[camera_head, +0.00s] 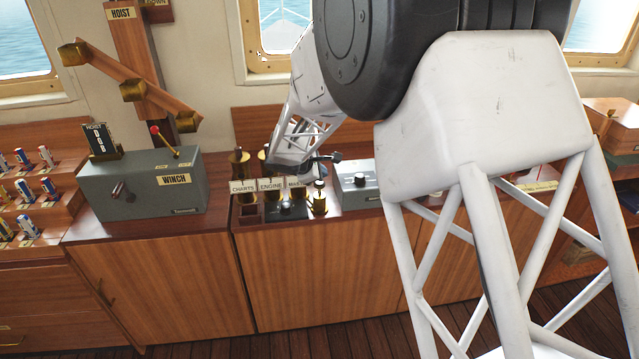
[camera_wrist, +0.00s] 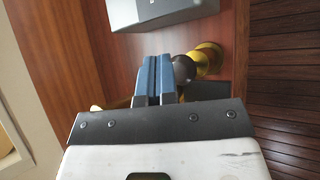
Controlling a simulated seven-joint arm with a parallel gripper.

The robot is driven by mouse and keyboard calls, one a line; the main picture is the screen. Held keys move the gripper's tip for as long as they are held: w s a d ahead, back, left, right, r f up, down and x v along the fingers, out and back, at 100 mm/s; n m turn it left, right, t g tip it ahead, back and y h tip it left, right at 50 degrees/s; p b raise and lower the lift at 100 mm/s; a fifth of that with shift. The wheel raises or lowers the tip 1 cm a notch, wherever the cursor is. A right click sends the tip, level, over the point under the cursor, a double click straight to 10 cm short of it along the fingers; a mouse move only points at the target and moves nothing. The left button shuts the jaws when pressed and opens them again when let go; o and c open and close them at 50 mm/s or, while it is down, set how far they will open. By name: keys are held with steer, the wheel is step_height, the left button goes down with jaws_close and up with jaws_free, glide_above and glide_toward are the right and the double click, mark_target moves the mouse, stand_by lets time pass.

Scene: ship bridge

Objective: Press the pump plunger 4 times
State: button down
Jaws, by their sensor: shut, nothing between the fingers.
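The pump (camera_head: 319,203) is a small brass body with a knob on top, on the wooden counter just right of the labelled signs. In the wrist view its dark round plunger knob (camera_wrist: 184,69) and round brass part (camera_wrist: 208,59) show right of my fingers. My gripper (camera_wrist: 153,78) is shut and empty, its blue fingers side by side close to the knob. I cannot tell whether they touch it. In the head view my gripper (camera_head: 332,157) is above and slightly right of the pump, partly hidden by my own arm.
A grey box with a dark knob (camera_head: 371,194) stands right of the pump. Left are signs reading CHARTS (camera_head: 243,187) and ENGINE (camera_head: 271,184), brass tubes (camera_head: 238,162) and a black box (camera_head: 288,211). The grey WINCH box (camera_head: 140,202) stands further left.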

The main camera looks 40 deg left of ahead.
mark_target(321, 183)
steer(key=shift+f, duration=0.1)
stand_by(0.6)
steer(key=shift+f, duration=0.3)
steer(key=shift+f, duration=1.55)
stand_by(2.5)
steer(key=shift+r, duration=0.1)
stand_by(0.4)
steer(key=shift+r, duration=1.85)
steer(key=shift+r, duration=0.1)
steer(key=shift+r, duration=2.45)
